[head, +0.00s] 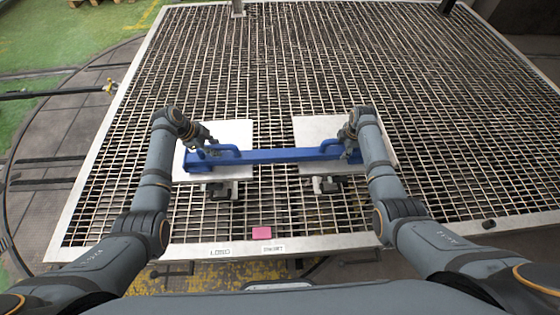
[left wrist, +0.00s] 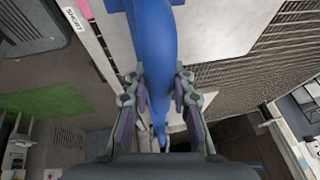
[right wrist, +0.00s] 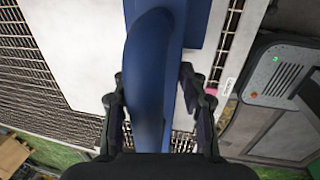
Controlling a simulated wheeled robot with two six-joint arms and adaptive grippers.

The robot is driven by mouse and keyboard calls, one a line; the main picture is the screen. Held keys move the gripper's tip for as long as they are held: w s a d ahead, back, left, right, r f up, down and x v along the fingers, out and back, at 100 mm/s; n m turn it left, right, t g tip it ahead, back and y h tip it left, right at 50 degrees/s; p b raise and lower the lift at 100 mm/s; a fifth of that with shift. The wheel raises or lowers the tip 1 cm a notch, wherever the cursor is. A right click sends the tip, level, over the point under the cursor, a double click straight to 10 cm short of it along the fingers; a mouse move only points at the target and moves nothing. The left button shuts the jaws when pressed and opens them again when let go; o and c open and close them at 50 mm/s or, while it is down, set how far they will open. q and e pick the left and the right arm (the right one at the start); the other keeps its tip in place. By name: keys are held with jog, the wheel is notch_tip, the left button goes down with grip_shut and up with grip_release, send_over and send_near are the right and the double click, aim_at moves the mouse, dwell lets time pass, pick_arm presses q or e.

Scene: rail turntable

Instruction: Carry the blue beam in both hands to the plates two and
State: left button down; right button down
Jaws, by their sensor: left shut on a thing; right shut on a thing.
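The blue beam (head: 275,155) lies level from left to right across the two pale square plates, over the left plate (head: 225,132) and the right plate (head: 315,128). I cannot tell whether it touches them. My left gripper (head: 208,147) is shut on the handle at its left end. The left wrist view shows the left fingers (left wrist: 160,105) on both sides of the blue beam (left wrist: 150,35). My right gripper (head: 347,143) is shut on the right handle. The right wrist view shows the right fingers (right wrist: 155,105) around the blue handle, above the beam (right wrist: 197,22).
The plates are on a large metal grating (head: 270,65) with a pale frame. Dark blocks (head: 222,190) show by the plates' near edges. The far grating is clear.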

pick_arm(q)
jog(key=shift+w+f, duration=0.1)
jog(key=shift+f, duration=0.3)
pick_arm(e)
jog(key=shift+f, duration=0.45)
pick_arm(q)
jog(key=c, duration=1.6)
grip_release()
jog(key=shift+f, duration=0.25)
pick_arm(e)
jog(key=c, duration=1.2)
grip_release()
jog(key=shift+f, duration=0.25)
pick_arm(q)
jog(key=o, duration=0.5)
jog(key=shift+s+r, duration=0.1)
jog(key=shift+s, duration=0.15)
jog(key=shift+c, duration=0.2)
pick_arm(e)
jog(key=o, duration=0.5)
jog(key=shift+s+r, duration=0.15)
jog(key=shift+c, duration=0.2)
pick_arm(q)
jog(key=v, duration=1.1)
jog(key=shift+a+r, duration=0.15)
jog(key=shift+r, duration=0.25)
pick_arm(e)
notch_tip(320, 180, up, 12)
jog(key=s, duration=0.2)
jog(key=shift+s, duration=0.15)
